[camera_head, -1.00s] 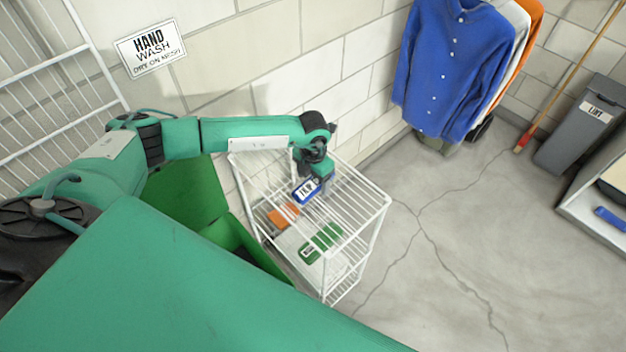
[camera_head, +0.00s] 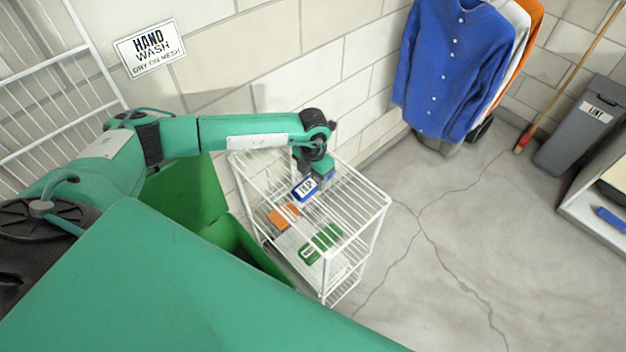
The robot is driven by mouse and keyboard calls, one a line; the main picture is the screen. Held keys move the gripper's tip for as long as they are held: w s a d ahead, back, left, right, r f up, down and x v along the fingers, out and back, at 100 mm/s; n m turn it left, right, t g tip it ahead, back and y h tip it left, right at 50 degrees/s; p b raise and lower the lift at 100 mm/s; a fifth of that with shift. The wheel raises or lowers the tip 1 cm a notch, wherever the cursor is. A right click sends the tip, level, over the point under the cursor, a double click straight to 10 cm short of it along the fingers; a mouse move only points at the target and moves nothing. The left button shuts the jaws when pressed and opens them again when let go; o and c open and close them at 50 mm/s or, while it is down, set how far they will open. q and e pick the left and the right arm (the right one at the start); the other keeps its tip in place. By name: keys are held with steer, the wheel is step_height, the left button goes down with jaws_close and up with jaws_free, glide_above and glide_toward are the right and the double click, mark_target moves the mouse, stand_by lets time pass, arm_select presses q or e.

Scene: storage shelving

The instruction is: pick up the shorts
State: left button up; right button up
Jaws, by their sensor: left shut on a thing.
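My left gripper (camera_head: 318,184) is over the top of the white wire rack (camera_head: 372,213), its fingers pointing down. It is shut on a small blue item with a white label (camera_head: 303,189), partly hidden by the gripper. The label is too small to read, and I cannot tell whether this item is the shorts. No item shows a clear shorts shape. My right gripper is not in view.
A green open bin (camera_head: 240,236) stands left of the rack. A blue shirt (camera_head: 455,65) hangs at the back wall. A grey lint bin (camera_head: 583,125) and a broom (camera_head: 560,80) stand at the right. The floor right of the rack is clear.

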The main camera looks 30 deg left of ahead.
mark_target(313, 177)
arm_select(q)
step_height(313, 177, up, 19)
steer(key=b, duration=0.4)
steer(key=shift+f, duration=0.15)
